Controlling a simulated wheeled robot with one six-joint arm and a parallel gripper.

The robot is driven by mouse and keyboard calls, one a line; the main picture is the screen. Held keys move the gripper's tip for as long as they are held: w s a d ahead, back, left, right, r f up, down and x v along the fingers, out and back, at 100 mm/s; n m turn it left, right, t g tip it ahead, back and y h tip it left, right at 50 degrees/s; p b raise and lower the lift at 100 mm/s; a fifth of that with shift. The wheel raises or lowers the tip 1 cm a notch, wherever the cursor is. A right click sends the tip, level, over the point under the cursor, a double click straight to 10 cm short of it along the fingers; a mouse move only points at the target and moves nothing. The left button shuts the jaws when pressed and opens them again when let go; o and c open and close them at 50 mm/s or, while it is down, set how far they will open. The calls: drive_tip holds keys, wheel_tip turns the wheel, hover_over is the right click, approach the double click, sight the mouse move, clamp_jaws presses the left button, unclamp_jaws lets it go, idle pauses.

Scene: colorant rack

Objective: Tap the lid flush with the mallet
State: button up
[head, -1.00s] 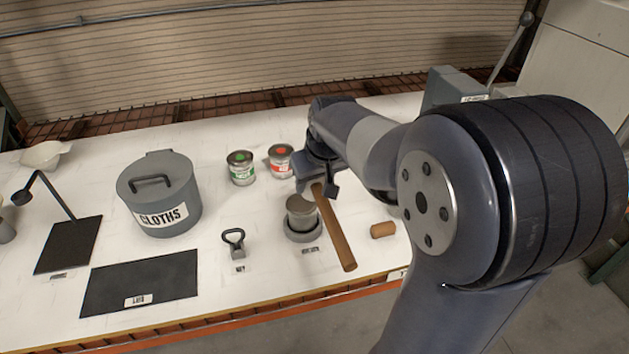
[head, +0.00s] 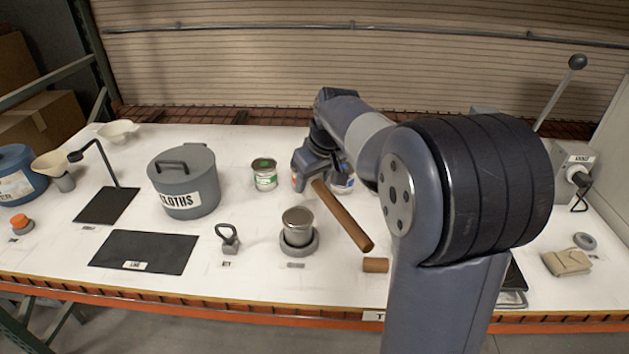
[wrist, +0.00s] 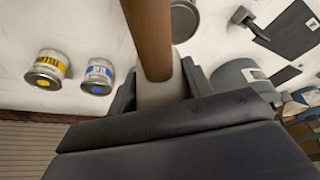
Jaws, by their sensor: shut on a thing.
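My gripper (head: 318,168) is shut on the mallet (head: 343,217). Its brown wooden handle slopes down to the right, above the table. The handle also shows in the wrist view (wrist: 150,38), running up from a pale piece between the jaws (wrist: 160,92). The mallet's head cannot be made out clearly. A silver tin (head: 298,228) stands upright in a grey ring holder (head: 314,244), left of the handle and apart from it. The tin's lid (head: 298,214) is on top; whether it sits flush cannot be told.
A green-labelled tin (head: 265,179) stands behind the silver tin; other tins are partly hidden by my gripper. A grey CLOTHS pot (head: 190,195), a black mat (head: 144,252) and a grey handled tool (head: 229,240) are left.

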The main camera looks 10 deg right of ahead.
sight(313, 194)
drive_tip(key=shift+f+b, duration=1.5)
drive_tip(key=shift+f, duration=0.75)
wheel_tip(313, 194, down, 3)
drive_tip(key=shift+f+b, duration=0.1)
drive_tip(key=shift+b, duration=1.05)
wheel_tip(313, 194, up, 6)
drive_tip(key=p, duration=0.5)
drive_tip(key=shift+f, duration=0.1)
